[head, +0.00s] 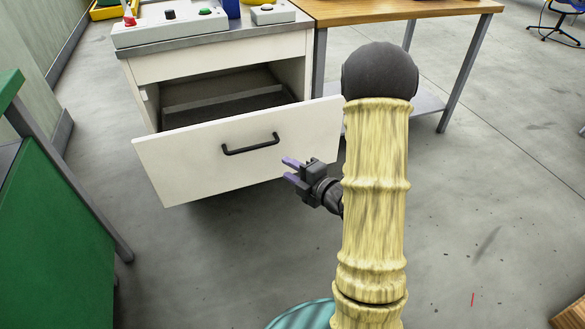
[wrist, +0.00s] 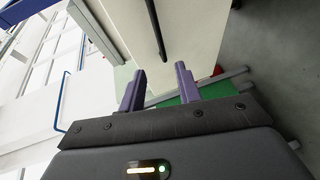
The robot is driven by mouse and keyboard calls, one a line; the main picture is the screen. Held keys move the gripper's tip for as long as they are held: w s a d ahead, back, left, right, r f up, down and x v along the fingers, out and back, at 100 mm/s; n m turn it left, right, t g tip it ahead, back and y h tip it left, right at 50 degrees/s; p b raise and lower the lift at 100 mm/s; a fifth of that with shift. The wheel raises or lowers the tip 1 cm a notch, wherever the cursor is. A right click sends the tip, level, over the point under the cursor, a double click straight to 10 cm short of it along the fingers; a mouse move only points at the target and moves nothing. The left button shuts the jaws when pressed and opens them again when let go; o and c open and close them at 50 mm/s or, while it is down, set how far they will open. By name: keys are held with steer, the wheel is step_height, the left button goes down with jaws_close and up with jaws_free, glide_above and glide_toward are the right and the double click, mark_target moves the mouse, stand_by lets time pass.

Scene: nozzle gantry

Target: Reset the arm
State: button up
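My gripper (head: 291,170) is at the centre of the head view, in front of the pulled-out drawer (head: 190,165) and just right of its black handle (head: 250,144). Its two purple fingers are apart with nothing between them. In the wrist view my gripper (wrist: 158,85) also shows open and empty, with the drawer front (wrist: 190,35) and its dark handle (wrist: 156,30) beyond the fingertips. The fingers look apart from the handle. My arm stands upright right of centre in the head view and hides part of the floor and the drawer's right side.
The drawer belongs to a white cabinet (head: 220,62). A control box (head: 170,28) with buttons sits on top. A wooden table (head: 400,8) stands behind at right. A green bench (head: 60,230) is at left.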

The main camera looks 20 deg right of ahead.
steer(key=shift+s+a, duration=0.1)
steer(key=shift+a, duration=0.05)
stand_by(0.3)
steer(key=s+a+r+m+g+h+p, duration=0.35)
steer(key=s+r+m+g, duration=0.2)
steer(key=s+m, duration=0.4)
steer(key=s+a+r+m+g+h+p, duration=0.25)
steer(key=s+r+m+g+p, duration=0.3)
steer(key=m, duration=0.65)
step_height(320, 180, up, 35)
steer(key=g+p, duration=0.1)
steer(key=p, duration=3.5)
steer(key=shift+s+d, duration=0.15)
steer(key=shift+d, duration=0.25)
